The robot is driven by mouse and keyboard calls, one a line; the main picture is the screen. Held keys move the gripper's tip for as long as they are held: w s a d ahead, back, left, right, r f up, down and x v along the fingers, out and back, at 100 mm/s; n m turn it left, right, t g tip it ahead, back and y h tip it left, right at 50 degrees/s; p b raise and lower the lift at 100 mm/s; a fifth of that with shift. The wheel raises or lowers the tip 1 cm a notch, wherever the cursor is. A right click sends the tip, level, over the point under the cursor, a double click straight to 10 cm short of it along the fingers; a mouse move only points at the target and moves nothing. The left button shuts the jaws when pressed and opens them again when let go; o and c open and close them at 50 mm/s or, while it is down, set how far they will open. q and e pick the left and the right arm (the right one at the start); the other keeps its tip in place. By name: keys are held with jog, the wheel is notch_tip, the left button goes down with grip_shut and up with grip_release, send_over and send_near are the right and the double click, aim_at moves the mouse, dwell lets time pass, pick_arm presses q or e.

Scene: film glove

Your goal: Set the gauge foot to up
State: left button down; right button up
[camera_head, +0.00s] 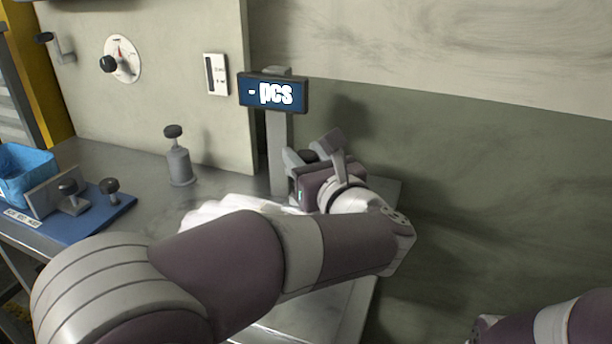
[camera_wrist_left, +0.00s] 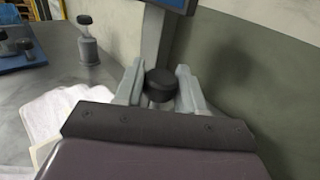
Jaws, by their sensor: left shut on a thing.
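The gauge is a grey post (camera_head: 278,150) with a blue display (camera_head: 272,93) reading "- pcs"; the post also shows in the left wrist view (camera_wrist_left: 154,38). A dark round knob (camera_wrist_left: 162,84), apparently the gauge foot's handle, stands in front of the post. My left gripper (camera_head: 306,155) is beside the post's lower part. In the left wrist view its fingers (camera_wrist_left: 161,88) are on either side of the knob, shut on it. The part below the knob is mostly hidden by the gripper. My right gripper is out of view.
White layered sheets or gloves (camera_wrist_left: 58,112) lie on the metal bench left of the gripper. A grey knobbed cylinder (camera_head: 179,165) stands farther left. A blue mat (camera_head: 108,215) holds knobbed pieces beside a blue bin (camera_head: 27,170). A dial (camera_head: 124,58) and switch plate (camera_head: 216,75) are on the wall.

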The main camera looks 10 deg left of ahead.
pick_arm(q)
notch_tip(320, 180, up, 4)
jog(key=shift+r, duration=0.25)
jog(key=c, duration=0.8)
grip_release()
jog(key=shift+o, duration=0.2)
jog(key=v, duration=1.2)
jog(key=shift+s+d, duration=0.2)
jog(key=shift+s, duration=0.1)
